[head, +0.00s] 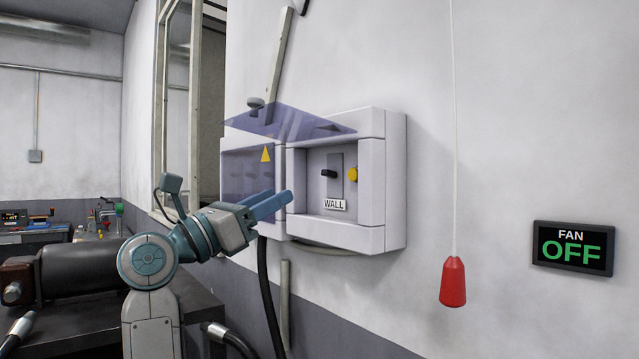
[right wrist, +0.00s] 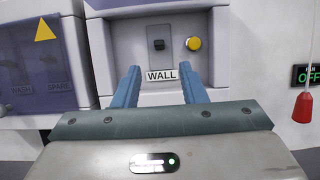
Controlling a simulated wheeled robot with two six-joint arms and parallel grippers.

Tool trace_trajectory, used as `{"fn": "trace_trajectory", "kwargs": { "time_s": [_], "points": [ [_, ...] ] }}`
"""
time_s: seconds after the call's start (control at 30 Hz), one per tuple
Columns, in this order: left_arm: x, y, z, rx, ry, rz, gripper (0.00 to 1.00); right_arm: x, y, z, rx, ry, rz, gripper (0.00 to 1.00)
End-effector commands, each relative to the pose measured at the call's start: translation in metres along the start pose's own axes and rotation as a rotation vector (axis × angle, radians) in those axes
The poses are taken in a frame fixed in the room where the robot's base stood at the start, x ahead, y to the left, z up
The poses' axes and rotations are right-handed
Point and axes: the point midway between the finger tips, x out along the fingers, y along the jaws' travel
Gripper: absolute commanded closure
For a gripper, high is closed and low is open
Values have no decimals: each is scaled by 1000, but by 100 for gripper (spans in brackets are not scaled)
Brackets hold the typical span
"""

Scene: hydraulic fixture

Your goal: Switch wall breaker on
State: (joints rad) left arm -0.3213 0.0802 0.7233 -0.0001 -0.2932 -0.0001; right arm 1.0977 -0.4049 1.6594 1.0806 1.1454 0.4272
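The wall breaker is a small black toggle (head: 328,173) on a grey plate (head: 336,181) in an open recess of the light grey wall box (head: 395,180). The WALL label (head: 334,204) is below it and a yellow round button (head: 353,174) is to its right. A purple see-through lid (head: 290,122) stands raised above the recess. My right gripper (head: 280,201) is in front of the box, left of and below the toggle. In the right wrist view the toggle (right wrist: 158,44) shows above and between the two blue fingers (right wrist: 160,75), which are apart and empty. My left gripper is not in view.
A closed purple cover (head: 243,178) with a yellow warning triangle is beside the recess on the left. A red pull handle (head: 453,282) hangs on a cord at right. A FAN display (head: 572,249) reads OFF. A dark bench (head: 80,325) stands at lower left.

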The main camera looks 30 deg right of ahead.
Motion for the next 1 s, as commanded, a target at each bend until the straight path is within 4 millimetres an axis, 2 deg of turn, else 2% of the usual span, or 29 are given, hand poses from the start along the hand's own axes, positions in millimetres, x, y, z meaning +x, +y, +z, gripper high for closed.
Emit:
{"fn": "trace_trajectory", "kwargs": {
  "time_s": [0.47,0.7,0.83,1.0],
  "points": [
    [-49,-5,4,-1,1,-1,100,30,0,7,0,0,0,62],
    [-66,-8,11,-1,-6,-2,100,79,-1,5,-1,-2,-4,62],
    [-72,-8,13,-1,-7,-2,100,96,-1,4,0,-2,-3,62],
    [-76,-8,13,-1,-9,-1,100,106,0,2,0,-1,-1,62]
  ]
}}
